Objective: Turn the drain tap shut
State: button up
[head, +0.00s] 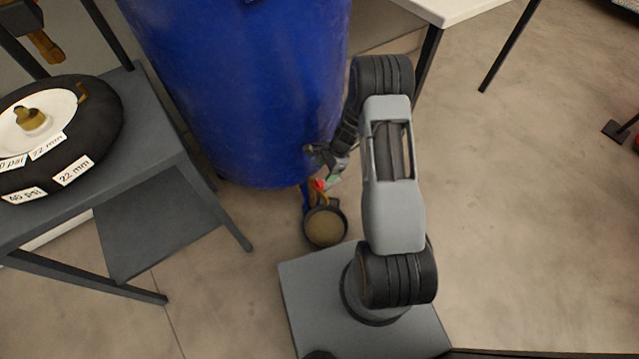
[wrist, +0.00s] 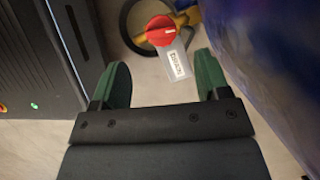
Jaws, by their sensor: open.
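The drain tap shows in the wrist view as a red round knob (wrist: 161,31) with a white pointer mark, on a brass-coloured body (wrist: 188,17) beside the blue tank. A white label tag (wrist: 174,62) is below the knob. In the head view the red of the tap (head: 319,184) shows small at the tank's foot, partly hidden by my gripper. My gripper (wrist: 163,75) is open, with its two green fingers apart. The knob lies beyond the fingertips, roughly between their lines, and nothing is held. My gripper (head: 328,174) also shows in the head view, beside the tank's lower side.
The blue tank (head: 245,90) stands close to my gripper. A round pan (head: 325,226) sits on the floor below the tap. A grey bench (head: 150,125) with a black tyre-like ring (head: 105,115) is at the left.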

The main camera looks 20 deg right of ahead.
aim_at(319, 183)
jog(key=b+x, duration=0.2)
jog(key=x, duration=0.5)
jog(key=shift+f, duration=0.2)
